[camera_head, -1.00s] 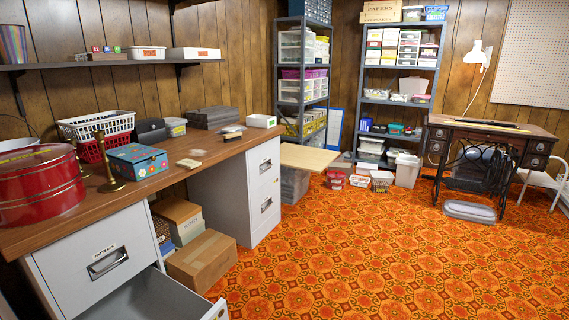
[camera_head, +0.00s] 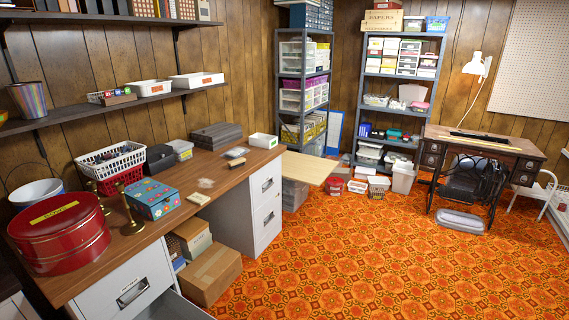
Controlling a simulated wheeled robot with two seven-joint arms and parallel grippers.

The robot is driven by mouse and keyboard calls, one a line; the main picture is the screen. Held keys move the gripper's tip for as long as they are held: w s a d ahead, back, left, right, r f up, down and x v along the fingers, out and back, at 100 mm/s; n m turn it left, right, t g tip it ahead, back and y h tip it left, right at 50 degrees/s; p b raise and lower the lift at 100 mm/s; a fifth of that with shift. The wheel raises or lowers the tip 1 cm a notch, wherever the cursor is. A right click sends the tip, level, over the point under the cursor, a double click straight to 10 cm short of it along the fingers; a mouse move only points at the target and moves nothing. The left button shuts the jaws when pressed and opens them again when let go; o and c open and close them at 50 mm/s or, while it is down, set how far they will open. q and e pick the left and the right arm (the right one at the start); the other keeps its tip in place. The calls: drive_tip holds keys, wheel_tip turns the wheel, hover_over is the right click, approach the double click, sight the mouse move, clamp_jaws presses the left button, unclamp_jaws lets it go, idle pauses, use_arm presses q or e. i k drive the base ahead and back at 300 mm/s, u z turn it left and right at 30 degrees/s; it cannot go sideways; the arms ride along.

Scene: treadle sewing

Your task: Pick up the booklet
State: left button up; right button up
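No booklet can be made out for certain. A small pale flat item (camera_head: 198,198) lies on the wooden desk top (camera_head: 172,222), to the right of the blue flowered box (camera_head: 152,198); it is too small to tell what it is. A clear flat packet (camera_head: 206,183) lies just behind it. Neither of my grippers is in view.
A red round tin (camera_head: 60,235), brass candlesticks (camera_head: 131,215) and a white basket (camera_head: 110,160) crowd the desk's left part. A drawer (camera_head: 170,307) is open below. A treadle sewing table (camera_head: 480,145) stands at back right. The orange floor (camera_head: 380,250) is mostly clear.

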sight(198, 198)
drive_tip(key=u, duration=0.4)
drive_tip(key=k, duration=0.6)
drive_tip(key=z, duration=1.05)
drive_tip(key=i, duration=3.9)
drive_tip(key=u, duration=0.6)
drive_tip(key=i, duration=0.95)
drive_tip(key=u, duration=0.9)
